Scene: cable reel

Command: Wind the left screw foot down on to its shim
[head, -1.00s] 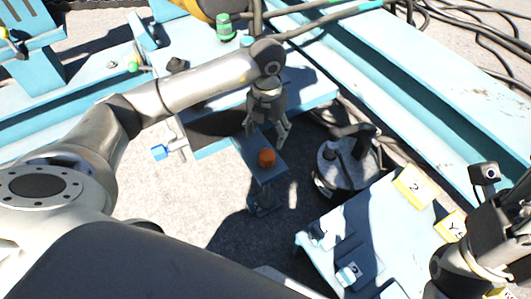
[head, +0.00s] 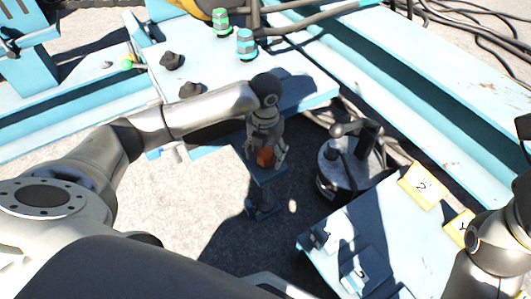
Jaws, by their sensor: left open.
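The left screw foot has an orange knob (head: 264,157) on top of a blue bracket plate (head: 268,177). Below the plate, its lower part (head: 262,207) stands in shadow near the ground; I cannot tell the shim from the foot there, nor see whether they touch. My left gripper (head: 267,157) points down over the knob, with its open fingers on either side of it. Whether the fingers touch the knob cannot be seen. My right arm shows at the right edge, but its gripper is out of the picture.
A grey round device with a dark handle (head: 345,165) stands just right of the bracket. Blue beams and a deck with green (head: 221,20) and cyan (head: 246,43) fittings lie behind. Cables lie at upper right.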

